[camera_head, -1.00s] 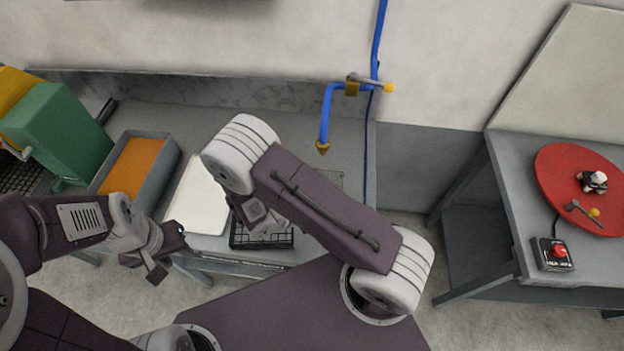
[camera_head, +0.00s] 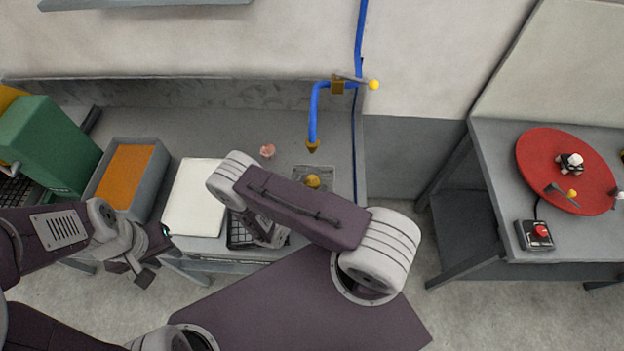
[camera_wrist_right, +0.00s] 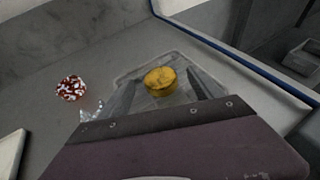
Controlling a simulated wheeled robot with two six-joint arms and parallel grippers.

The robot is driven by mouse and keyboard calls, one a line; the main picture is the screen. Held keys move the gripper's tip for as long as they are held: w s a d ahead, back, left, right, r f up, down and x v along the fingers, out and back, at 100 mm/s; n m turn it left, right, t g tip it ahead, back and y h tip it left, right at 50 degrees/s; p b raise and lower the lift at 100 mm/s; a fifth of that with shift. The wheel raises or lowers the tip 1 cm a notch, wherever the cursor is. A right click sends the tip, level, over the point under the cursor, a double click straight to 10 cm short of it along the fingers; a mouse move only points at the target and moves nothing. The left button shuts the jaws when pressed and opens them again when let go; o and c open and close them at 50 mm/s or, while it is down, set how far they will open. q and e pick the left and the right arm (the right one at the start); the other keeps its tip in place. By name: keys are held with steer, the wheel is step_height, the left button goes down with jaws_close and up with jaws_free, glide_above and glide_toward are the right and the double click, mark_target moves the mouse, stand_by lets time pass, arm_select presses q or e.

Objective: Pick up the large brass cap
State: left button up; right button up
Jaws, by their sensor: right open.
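The large brass cap (camera_head: 313,181) lies on a square drain plate (camera_head: 325,172) under the tap. In the right wrist view the cap (camera_wrist_right: 159,82) is a short round gold disc seen between the fingers. My right gripper (camera_wrist_right: 161,76) is open, its two fingers spread on either side of the cap in that view. Contact with the cap is not visible. In the head view my right arm covers most of this gripper. My left gripper (camera_head: 152,256) is open and empty in front of the bench at the left.
A blue hose with a brass nozzle (camera_head: 313,146) hangs above the plate. A grey tray (camera_head: 155,178) with an orange inside stands left. A red disc (camera_head: 548,190) is on the right table.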

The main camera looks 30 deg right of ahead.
mark_target(313, 184)
steer(key=shift+w+d+f, duration=0.15)
steer(key=shift+w+d, duration=0.2)
steer(key=shift+d, duration=0.25)
steer(key=shift+w+d+f, duration=0.2)
steer(key=shift+a, duration=0.15)
steer(key=c, duration=1.6)
steer(key=r, duration=0.4)
steer(key=shift+s+d+r+b, duration=0.25)
steer(key=shift+s+d+b, duration=0.05)
steer(key=shift+b, duration=0.1)
steer(key=s+d+r, duration=0.4)
steer(key=s, duration=0.1)
steer(key=s+d+r+p, duration=0.1)
steer(key=s+d+r, duration=0.1)
steer(key=s+d, duration=0.1)
steer(key=shift+s+d+r, duration=0.1)
steer(key=shift+s+r, duration=0.05)
steer(key=shift+r, duration=0.15)
